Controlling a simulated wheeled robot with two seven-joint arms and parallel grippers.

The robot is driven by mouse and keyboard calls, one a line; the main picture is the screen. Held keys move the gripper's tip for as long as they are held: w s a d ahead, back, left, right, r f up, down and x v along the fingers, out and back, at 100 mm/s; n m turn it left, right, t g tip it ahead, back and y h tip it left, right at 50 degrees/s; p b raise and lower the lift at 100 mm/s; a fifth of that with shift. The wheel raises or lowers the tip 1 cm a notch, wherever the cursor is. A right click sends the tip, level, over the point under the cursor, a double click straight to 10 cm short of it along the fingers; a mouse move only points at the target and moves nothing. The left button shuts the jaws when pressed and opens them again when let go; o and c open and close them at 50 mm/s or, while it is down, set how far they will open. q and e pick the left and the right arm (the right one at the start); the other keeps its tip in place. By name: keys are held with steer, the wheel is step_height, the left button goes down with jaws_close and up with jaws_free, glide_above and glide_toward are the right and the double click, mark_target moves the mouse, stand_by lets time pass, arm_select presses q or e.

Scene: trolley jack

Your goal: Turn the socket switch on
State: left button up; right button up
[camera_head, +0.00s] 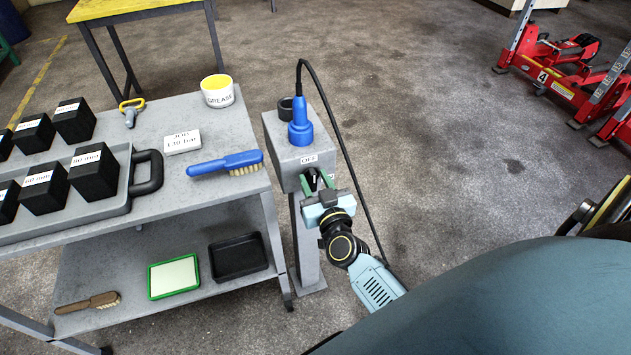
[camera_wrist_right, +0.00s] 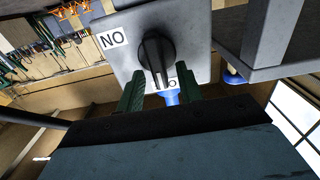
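The socket switch is a black rotary knob (camera_wrist_right: 156,58) on the front face of a grey socket box (camera_head: 283,136). In the right wrist view its grip bar lies nearly up-down, its lower end by a partly hidden label. An upside-down ON label (camera_wrist_right: 112,40) is to its left. The head view shows an OFF label (camera_head: 309,160) on the box. My right gripper (camera_head: 318,181) is at this face, fingers open. In the wrist view its green fingertips (camera_wrist_right: 161,92) flank the knob's lower end with gaps. Whether they overlap it in depth is unclear. My left gripper is out of view.
A blue plug (camera_head: 300,125) with a black cable (camera_head: 345,150) stands on the box; the cable runs down close to my right arm. A grey trolley (camera_head: 215,130) with a blue brush (camera_head: 226,163) and grease tub (camera_head: 217,92) is left. Red jacks (camera_head: 570,75) stand far right; floor between is clear.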

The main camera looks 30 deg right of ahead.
jaws_close()
